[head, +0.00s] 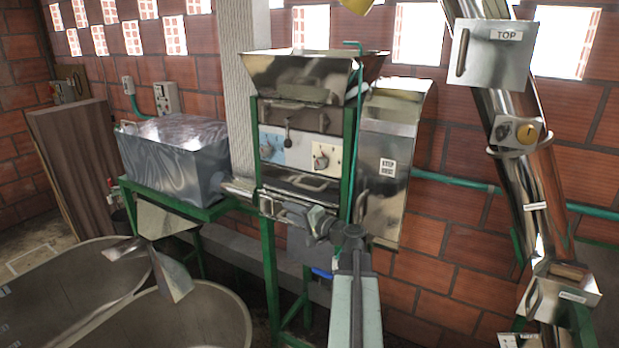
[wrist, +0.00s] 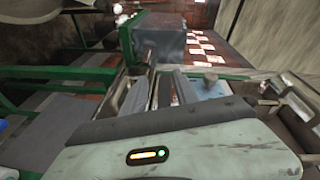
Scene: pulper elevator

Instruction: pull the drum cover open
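The pulper stands mid-picture in the head view, under a shiny hopper (head: 310,75). Its front has a panel with two dials and, below it, a dark metal front with a curved handle (head: 308,184); I take this lower front to be the drum cover (head: 290,178), though no label on it is readable.
A grey metal box (head: 172,160) on a green frame stands to the left. Large tubs (head: 200,310) fill the lower left. A green post (head: 352,140) rises at the pulper's right. A steel elevator tube (head: 535,190) slants down the right side.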

